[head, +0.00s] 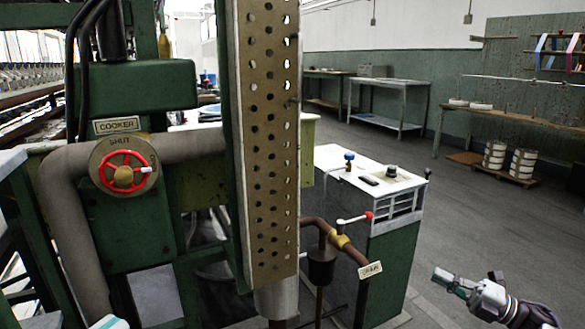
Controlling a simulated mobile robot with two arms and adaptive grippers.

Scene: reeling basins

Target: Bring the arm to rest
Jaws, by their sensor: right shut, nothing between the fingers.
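My right gripper (440,277) is at the lower right, over the grey floor. It is shut and empty, pointing left, and apart from the machine and the cabinet. A small white and teal piece at the bottom left edge looks like part of my own arm. My left gripper does not show. The red handwheel (124,172) sits on a round plate marked SHUT, under a COOKER label (117,126). A brass valve with a red-tipped lever (355,218) and a DRAIN tag (370,270) is on the brown pipe, left of my right gripper.
A tall perforated metal column (265,140) blocks the middle of the view. A green cabinet with a white top (345,165) stands behind the drain valve. Benches (390,100) and white reels (522,163) are farther back. The floor (480,220) at the right is clear.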

